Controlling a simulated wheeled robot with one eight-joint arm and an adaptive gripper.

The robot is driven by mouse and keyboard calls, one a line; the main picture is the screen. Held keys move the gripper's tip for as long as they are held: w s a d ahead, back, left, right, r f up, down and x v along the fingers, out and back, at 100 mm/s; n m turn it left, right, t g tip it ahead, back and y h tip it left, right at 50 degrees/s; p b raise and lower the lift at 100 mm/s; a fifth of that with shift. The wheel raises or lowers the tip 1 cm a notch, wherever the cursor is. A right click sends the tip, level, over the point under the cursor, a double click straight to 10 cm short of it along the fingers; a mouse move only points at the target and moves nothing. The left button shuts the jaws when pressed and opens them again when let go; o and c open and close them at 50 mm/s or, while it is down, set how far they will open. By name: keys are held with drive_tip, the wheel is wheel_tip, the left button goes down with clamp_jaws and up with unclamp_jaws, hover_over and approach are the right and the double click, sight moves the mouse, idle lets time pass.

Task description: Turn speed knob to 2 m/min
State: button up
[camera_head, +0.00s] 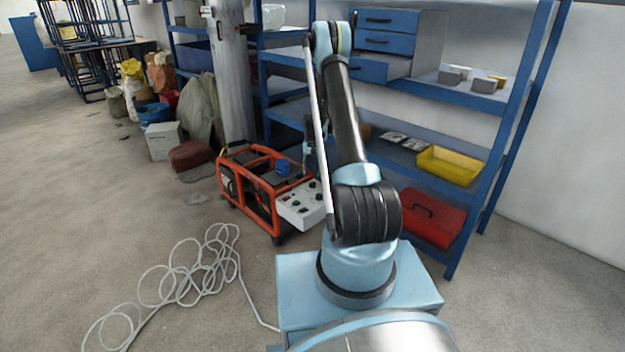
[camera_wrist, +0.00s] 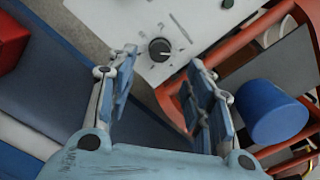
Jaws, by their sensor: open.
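The speed knob (camera_wrist: 159,49) is a round black dial with a light pointer mark, on a white control panel (camera_wrist: 120,22) in the wrist view. Tick marks surround it, but the lettering is too small to read. The panel also shows in the head view (camera_head: 303,206), on the front of an orange-framed machine (camera_head: 238,165). My gripper (camera_wrist: 158,75) is open and empty. Its two fingers point toward the panel, with the knob beyond and between their tips, apart from them. In the head view my arm hides most of the gripper.
A blue cylinder (camera_wrist: 270,112) stands close to the right finger in the wrist view. A green button (camera_wrist: 227,3) and other controls sit on the panel. Blue shelving (camera_head: 440,90) with a yellow bin (camera_head: 449,166) and red toolbox (camera_head: 425,217) stands behind. A white cable (camera_head: 190,275) lies on the floor.

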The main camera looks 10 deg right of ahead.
drive_tip(key=shift+r, duration=2.2)
drive_tip(key=s+r+n+t, duration=0.1)
drive_tip(key=s+r+n, duration=0.1)
drive_tip(key=s+r, duration=2.35)
drive_tip(key=s+r+n, duration=0.1)
drive_tip(key=s+r, duration=0.1)
drive_tip(key=s, duration=0.6)
drive_tip(key=s+r, duration=0.2)
drive_tip(key=s, duration=0.7)
drive_tip(key=s+f, duration=0.3)
drive_tip(key=s, duration=0.4)
drive_tip(key=s+f+n+t, duration=0.1)
drive_tip(key=s+f, duration=0.3)
drive_tip(key=s, duration=0.3)
